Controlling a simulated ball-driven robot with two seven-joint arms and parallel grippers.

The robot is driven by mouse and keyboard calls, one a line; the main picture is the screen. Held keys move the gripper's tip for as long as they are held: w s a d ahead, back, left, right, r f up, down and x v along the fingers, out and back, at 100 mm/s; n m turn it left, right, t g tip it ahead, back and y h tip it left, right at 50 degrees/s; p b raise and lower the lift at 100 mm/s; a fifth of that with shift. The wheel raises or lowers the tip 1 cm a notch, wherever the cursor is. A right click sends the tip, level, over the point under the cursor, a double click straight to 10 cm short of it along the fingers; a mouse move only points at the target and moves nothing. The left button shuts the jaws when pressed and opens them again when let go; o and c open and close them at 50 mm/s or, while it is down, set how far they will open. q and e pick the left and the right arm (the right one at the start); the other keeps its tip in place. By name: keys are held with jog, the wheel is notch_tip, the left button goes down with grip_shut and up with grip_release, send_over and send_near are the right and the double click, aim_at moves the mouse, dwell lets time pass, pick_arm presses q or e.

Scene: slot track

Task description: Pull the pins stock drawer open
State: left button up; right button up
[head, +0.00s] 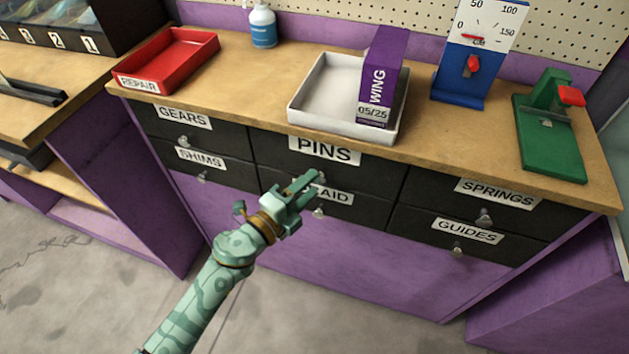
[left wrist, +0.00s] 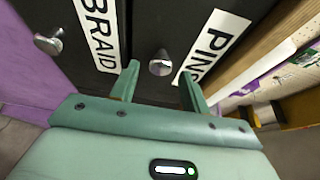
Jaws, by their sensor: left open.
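The pins drawer (head: 370,179) is a black drawer front with a white PINS label (head: 325,150), in the middle of the upper row, and looks shut. Its round metal knob (left wrist: 160,65) shows in the left wrist view. My left gripper (head: 304,187) is in front of this drawer, below the label. In the left wrist view its two open fingers (left wrist: 159,88) are on either side of the knob, with gaps to it. I cannot tell how deep the knob sits between them. My right gripper is in neither view.
Below is the braid drawer (head: 352,207) with its own knob (head: 318,212). Gears, shims, springs and guides drawers flank these. On the bench (head: 240,85) stand a red tray (head: 165,62), a white tray (head: 318,88) with a purple box, a gauge and a green press. The floor in front is clear.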

pick_arm(q)
jog(key=shift+x, duration=1.3)
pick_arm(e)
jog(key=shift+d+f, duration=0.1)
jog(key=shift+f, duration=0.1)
